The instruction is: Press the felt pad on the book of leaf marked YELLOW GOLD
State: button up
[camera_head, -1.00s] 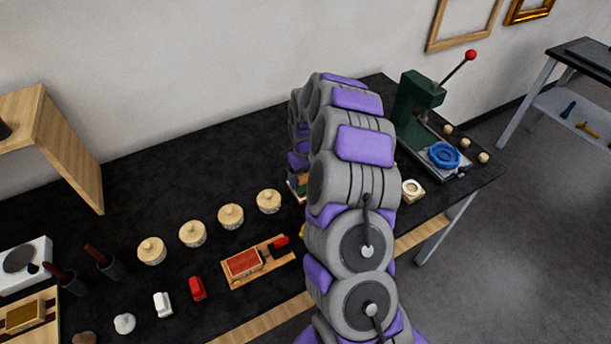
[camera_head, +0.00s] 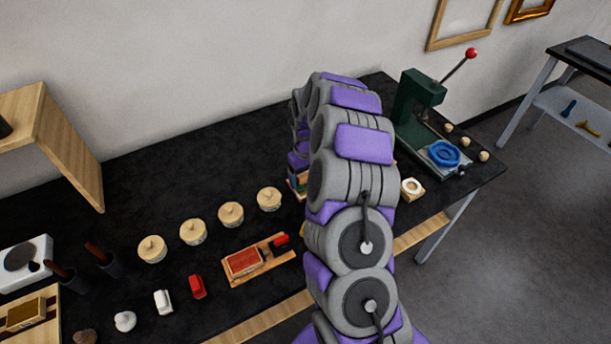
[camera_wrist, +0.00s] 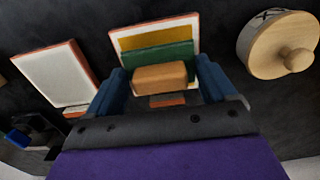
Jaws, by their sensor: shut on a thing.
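My gripper (camera_wrist: 160,82) shows in the wrist view with its two blue fingers on either side of a wooden block (camera_wrist: 160,76) with a green layer (camera_wrist: 158,56), which looks like the felt pad. It is shut on this pad. Directly behind and under the pad is an open book of leaf (camera_wrist: 152,30) with a gold-yellow sheet and orange-red edges. I cannot tell whether the pad touches the sheet. A second book (camera_wrist: 58,75) with a pale sheet lies to the left. No YELLOW GOLD marking is readable. In the head view my arm hides the gripper.
A round wooden lidded pot (camera_wrist: 280,45) stands close on the right in the wrist view. In the head view, several pots (camera_head: 231,215) stand in a row beside a wooden tray (camera_head: 262,262). A green press (camera_head: 417,105) stands at the right end of the black table (camera_head: 190,150).

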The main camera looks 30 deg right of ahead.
jog(key=shift+r, duration=0.1)
jog(key=shift+r+p, duration=1.35)
jog(key=shift+r, duration=2)
